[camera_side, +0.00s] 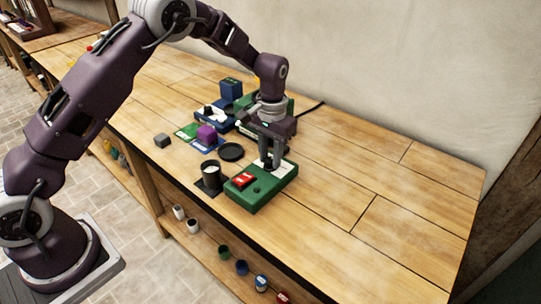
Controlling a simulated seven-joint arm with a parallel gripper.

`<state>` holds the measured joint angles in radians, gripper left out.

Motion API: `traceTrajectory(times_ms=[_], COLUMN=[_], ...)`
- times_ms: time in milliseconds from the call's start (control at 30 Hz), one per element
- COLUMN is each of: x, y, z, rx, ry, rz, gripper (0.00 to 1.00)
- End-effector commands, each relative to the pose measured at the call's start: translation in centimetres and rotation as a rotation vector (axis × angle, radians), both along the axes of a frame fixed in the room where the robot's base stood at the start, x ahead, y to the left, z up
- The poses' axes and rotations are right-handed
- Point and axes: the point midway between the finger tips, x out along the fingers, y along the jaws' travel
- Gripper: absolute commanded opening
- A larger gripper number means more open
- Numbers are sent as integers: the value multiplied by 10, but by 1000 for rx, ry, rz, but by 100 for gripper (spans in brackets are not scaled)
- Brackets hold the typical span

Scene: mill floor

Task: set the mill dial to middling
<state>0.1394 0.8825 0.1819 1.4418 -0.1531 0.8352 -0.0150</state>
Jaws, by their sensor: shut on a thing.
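The mill (262,195) looks like a green box on the wooden bench, with a red switch (243,181) at its front left and a small dark round button near it. My gripper (269,165) points down over the back part of the green box. Its fingers are shut on a dark knob, which I take for the dial. The fingers hide most of the dial, and its marks and setting are too small to read.
A black cup (211,174) stands left of the green box, with a dark round lid (231,152) behind it. A purple cube (207,133), a grey cube (162,140) and a blue device (215,115) are farther back. The bench (400,210) is clear to the right.

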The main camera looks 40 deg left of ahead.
Motion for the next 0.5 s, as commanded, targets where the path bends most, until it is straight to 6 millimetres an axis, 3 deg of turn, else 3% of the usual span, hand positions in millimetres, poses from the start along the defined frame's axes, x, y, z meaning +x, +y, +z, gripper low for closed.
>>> traceTrajectory(times_ms=[500], x=[1], y=[0], z=[1], rx=[-1], ry=[-4], rz=[64], gripper=[0])
